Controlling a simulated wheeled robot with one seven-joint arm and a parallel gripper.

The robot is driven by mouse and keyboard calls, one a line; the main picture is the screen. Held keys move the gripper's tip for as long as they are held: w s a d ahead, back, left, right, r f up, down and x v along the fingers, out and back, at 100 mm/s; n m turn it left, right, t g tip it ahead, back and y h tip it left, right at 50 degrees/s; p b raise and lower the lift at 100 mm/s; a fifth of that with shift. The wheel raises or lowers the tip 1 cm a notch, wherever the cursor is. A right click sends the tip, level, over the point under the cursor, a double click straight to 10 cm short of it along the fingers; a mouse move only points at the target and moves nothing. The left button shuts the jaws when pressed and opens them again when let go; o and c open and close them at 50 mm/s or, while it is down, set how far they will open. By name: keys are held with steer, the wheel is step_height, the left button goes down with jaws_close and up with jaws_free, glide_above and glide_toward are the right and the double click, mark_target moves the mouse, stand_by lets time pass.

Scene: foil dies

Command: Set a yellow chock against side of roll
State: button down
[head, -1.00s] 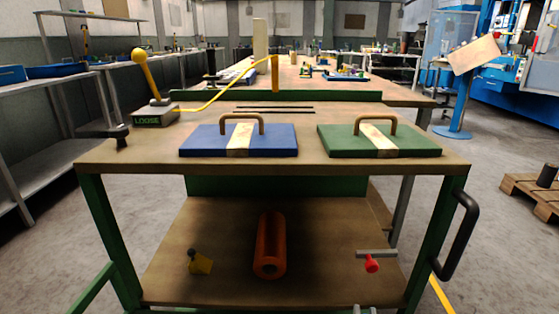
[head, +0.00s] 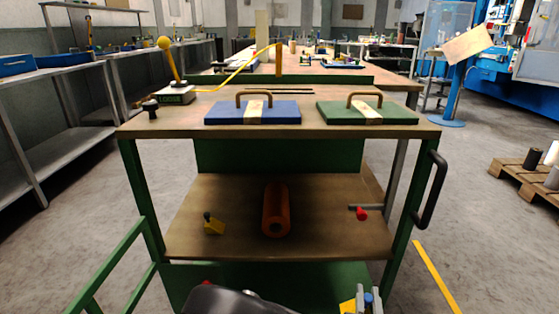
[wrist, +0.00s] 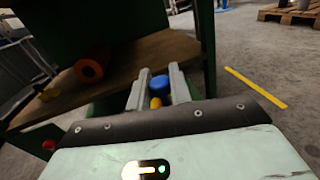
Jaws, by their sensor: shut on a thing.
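The orange roll (head: 276,211) lies on the cart's lower shelf, its hollow end facing me; it also shows in the wrist view (wrist: 91,67). One yellow chock (head: 214,227) with a dark knob sits on the shelf left of the roll, apart from it. My gripper (head: 367,298) is at the bottom of the head view, in front of the shelf and right of the roll. It is shut on another yellow chock (head: 348,306) with a blue knob (wrist: 160,82), which sits between the fingers in the wrist view. Much of the held chock is hidden.
A red-ended grey bar (head: 361,213) is on the shelf's right. The cart top (head: 290,128) above the shelf carries a blue lidded plate (head: 225,113) and a green one (head: 395,113). Cart legs and a black side handle (head: 432,190) bound the shelf.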

steer(key=w+d+r+m+h+p, duration=0.1)
steer(key=w+d+r, duration=0.1)
steer(key=d, duration=0.2)
steer(key=w+d+r+m+g+h+p, duration=0.1)
steer(key=w+d+r, duration=0.2)
steer(key=d, duration=0.2)
steer(key=w+d+r+h+p, duration=0.1)
steer(key=w+d+r+h, duration=0.1)
steer(key=d+r, duration=0.1)
steer(key=shift+w+d+m, duration=0.4)
steer(key=shift+d, duration=0.25)
steer(key=s+r+n+y+p, duration=0.2)
steer(key=r+y+p, duration=0.2)
steer(key=r+p, duration=0.3)
steer(key=s+r+n+t+y+p, duration=0.1)
steer(key=r+p, duration=0.7)
steer(key=p, duration=0.9)
steer(key=s+n+y, duration=0.1)
steer(key=n+y, duration=0.1)
steer(key=shift+r+y+p, duration=0.15)
steer(key=shift+y+p, duration=0.15)
steer(key=shift+y, duration=0.1)
steer(key=shift+s+d, duration=0.15)
